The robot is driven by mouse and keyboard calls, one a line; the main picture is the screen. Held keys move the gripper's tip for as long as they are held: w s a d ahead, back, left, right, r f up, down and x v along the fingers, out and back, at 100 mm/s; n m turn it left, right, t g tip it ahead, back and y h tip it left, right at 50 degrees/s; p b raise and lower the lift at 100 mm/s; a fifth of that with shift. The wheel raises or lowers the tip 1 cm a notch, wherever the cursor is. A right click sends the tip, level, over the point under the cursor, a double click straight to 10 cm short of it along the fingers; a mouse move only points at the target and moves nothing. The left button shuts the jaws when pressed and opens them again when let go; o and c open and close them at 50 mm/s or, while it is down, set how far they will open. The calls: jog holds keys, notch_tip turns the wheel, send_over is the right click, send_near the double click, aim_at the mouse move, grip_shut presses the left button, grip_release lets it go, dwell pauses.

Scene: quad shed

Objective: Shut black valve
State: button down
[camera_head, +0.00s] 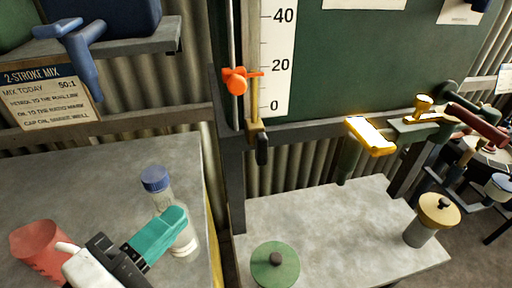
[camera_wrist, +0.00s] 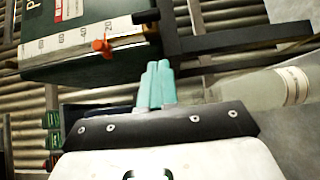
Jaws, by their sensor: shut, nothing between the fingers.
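The black valve handle (camera_head: 262,149) hangs pointing down below the zero end of the scale, at the foot of the sight tube. In the wrist view a small dark piece (camera_wrist: 147,16) at the low end of the scale looks like this handle. My gripper (camera_head: 180,216) has teal fingers, which are shut and empty. It is low and left of the handle, clearly apart from it, in front of a clear bottle. The fingers also show in the wrist view (camera_wrist: 157,72), pointing towards the dark tank's lower edge.
The clear bottle (camera_head: 165,195) with a blue cap stands close behind my fingers. A red cup (camera_head: 38,250) is at the left. A green lidded item (camera_head: 275,265) and a yellow-topped canister (camera_head: 432,220) are on the right bench. An orange marker (camera_head: 237,80) is on the tube. A yellow handle (camera_head: 371,136) juts out at right.

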jog(key=shift+a+r, duration=0.15)
jog(key=shift+r, duration=0.1)
jog(key=shift+w, duration=0.1)
jog(key=p, duration=0.2)
send_near(256, 158)
jog(key=w+a, duration=0.1)
jog(key=w, duration=0.3)
jog(key=d, duration=0.2)
jog(key=w+d+p, duration=0.1)
jog(key=shift+w+d, duration=0.2)
jog(key=shift+d, duration=0.15)
jog(key=shift+d+f, duration=0.1)
